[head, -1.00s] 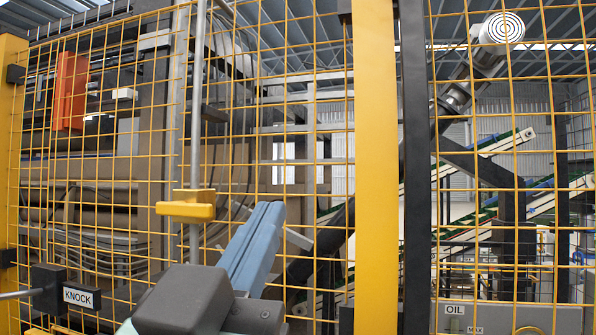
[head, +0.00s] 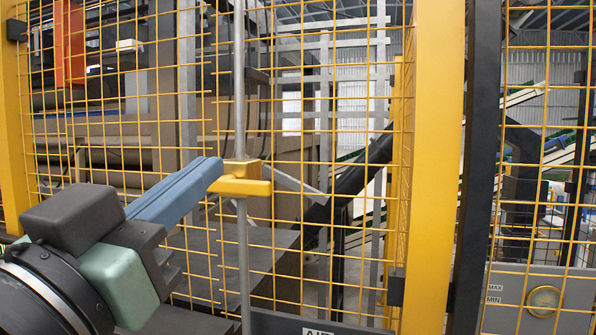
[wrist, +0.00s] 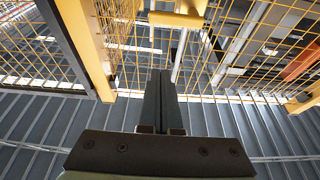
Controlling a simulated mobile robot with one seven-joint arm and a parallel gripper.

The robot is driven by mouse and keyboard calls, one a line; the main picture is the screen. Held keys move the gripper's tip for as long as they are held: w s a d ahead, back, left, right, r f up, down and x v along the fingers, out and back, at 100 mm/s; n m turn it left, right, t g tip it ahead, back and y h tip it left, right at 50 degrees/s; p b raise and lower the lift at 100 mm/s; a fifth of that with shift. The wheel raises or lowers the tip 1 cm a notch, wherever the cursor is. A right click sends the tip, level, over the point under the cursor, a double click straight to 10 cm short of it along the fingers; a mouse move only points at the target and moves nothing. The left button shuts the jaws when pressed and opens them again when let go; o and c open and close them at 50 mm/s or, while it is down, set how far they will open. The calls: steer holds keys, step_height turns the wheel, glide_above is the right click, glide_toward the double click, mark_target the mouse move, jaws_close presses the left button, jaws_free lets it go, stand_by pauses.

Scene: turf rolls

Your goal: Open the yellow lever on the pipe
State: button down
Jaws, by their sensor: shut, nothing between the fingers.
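The yellow lever (head: 245,187) sits on a thin grey vertical pipe (head: 241,265) in front of the yellow mesh. Its handle lies crosswise to the pipe. My gripper (head: 213,168) comes in from the lower left with its blue fingers shut and empty. In the head view its tips overlap the lever's left end. In the wrist view the shut fingers (wrist: 160,74) point toward the lever (wrist: 176,19), with a visible gap between them, so I see no clear contact.
A yellow mesh fence (head: 110,130) stands behind the pipe, with a thick yellow post (head: 434,170) and a dark post (head: 478,160) to the right. A grey panel with a round gauge (head: 543,301) is at lower right. Machinery stands behind the mesh.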

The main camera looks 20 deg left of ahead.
step_height(320, 180, up, 4)
steer(key=f+p, duration=0.1)
steer(key=p, duration=0.3)
glide_above(243, 182)
steer(key=s+d, duration=0.1)
steer(key=s, duration=0.1)
steer(key=shift+f, duration=2.1)
steer(key=shift+f, duration=0.1)
steer(key=shift+f+m+b, duration=0.1)
steer(key=shift+m+b, duration=0.4)
steer(key=shift+m, duration=0.1)
